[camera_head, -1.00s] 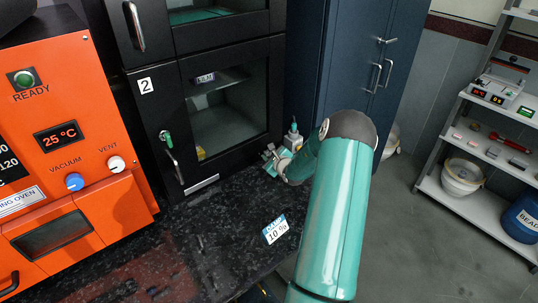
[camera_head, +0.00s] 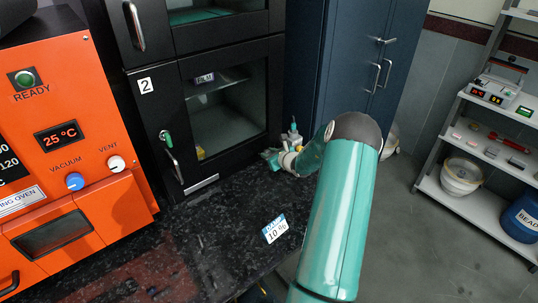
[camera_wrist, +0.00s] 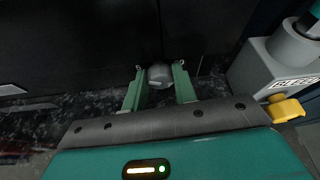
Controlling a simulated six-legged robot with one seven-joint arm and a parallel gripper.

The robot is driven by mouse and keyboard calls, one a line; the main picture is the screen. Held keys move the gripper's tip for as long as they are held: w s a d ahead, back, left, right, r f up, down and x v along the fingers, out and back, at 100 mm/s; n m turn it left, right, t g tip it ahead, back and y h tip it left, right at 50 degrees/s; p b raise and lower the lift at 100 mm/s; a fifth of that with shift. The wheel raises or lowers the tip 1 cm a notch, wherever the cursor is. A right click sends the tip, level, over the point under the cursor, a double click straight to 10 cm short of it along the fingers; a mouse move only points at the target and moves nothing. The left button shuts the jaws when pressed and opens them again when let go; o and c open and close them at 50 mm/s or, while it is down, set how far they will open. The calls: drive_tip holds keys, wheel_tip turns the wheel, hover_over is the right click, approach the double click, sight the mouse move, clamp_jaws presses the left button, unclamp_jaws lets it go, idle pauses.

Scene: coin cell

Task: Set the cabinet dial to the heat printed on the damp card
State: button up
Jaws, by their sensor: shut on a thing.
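A small card (camera_head: 275,229) with a blue top band lies on the dark bench top, and its large print looks like "10 %". The black cabinet (camera_head: 222,110) marked 2 stands behind it with its glass door closed. My gripper (camera_head: 272,158) is low by the cabinet's lower right front, small and partly hidden by my arm. In the wrist view its two green fingers (camera_wrist: 160,76) are shut on a rounded grey knob (camera_wrist: 159,73), which looks like the cabinet dial, against the dark front. No marks or pointer on the knob can be read.
A grey device with a yellow lever (camera_wrist: 285,109) stands close to the right of my gripper. An orange oven (camera_head: 75,125) showing 25 °C fills the left. A blue locker (camera_head: 345,60) and a shelf rack (camera_head: 490,150) stand right. The bench front is mostly clear.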

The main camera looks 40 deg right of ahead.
drive_tip(key=m+y, duration=0.2)
drive_tip(key=m, duration=0.1)
drive_tip(key=m+y, duration=0.1)
drive_tip(key=shift+d+f+t, duration=0.1)
drive_tip(key=shift+d+t, duration=0.15)
drive_tip(key=shift+t, duration=0.05)
drive_tip(key=shift+m, duration=0.3)
idle(0.3)
drive_tip(key=o, duration=0.7)
drive_tip(key=shift+w, duration=0.1)
drive_tip(key=v, duration=0.7)
drive_tip(key=shift+s, duration=0.3)
